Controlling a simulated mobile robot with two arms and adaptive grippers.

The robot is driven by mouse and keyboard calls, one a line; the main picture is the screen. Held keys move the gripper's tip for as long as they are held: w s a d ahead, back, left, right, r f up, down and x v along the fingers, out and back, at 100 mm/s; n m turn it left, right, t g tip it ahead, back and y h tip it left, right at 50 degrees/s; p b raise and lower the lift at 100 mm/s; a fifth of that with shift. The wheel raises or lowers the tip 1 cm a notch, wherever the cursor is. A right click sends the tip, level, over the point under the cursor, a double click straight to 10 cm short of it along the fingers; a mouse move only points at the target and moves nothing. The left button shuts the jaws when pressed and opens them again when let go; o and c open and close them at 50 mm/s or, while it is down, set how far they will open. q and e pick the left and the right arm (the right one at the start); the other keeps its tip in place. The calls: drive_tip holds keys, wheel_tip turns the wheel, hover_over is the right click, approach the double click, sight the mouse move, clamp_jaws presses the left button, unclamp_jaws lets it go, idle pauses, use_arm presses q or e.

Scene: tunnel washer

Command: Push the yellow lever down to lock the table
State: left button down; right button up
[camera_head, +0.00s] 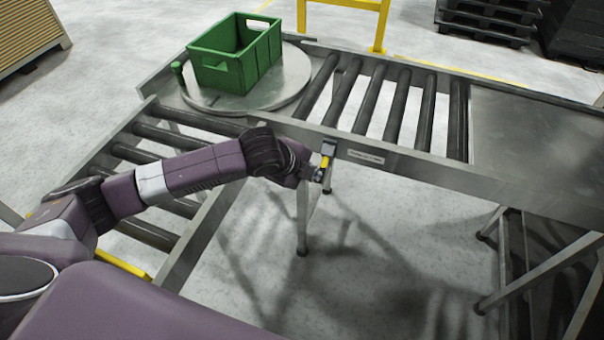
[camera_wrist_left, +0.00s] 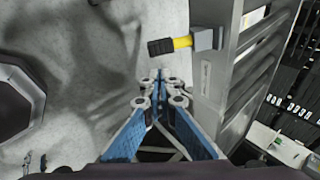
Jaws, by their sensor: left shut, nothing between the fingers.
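The yellow lever (camera_head: 325,162) sits on a grey bracket on the side rail of the roller conveyor, just right of the turntable (camera_head: 290,92). In the left wrist view the lever (camera_wrist_left: 182,42) has a black grip end and sticks out from its bracket. My left gripper (camera_head: 318,174) is at the lever in the head view and covers part of it. In the left wrist view my left gripper (camera_wrist_left: 158,76) has its blue-padded fingers shut and empty, with the tips close to the black grip. I cannot tell whether they touch. My right gripper is not in view.
The roller conveyor (camera_head: 400,108) runs right to a flat metal table (camera_head: 545,130). A conveyor leg (camera_head: 302,222) stands below the lever. The floor in front is clear.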

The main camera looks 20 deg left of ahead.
use_arm(q)
drive_tip(key=s+b+v, duration=0.1)
drive_tip(key=v, duration=0.5)
drive_tip(key=shift+a+f, duration=0.15)
drive_tip(key=shift+f, duration=0.2)
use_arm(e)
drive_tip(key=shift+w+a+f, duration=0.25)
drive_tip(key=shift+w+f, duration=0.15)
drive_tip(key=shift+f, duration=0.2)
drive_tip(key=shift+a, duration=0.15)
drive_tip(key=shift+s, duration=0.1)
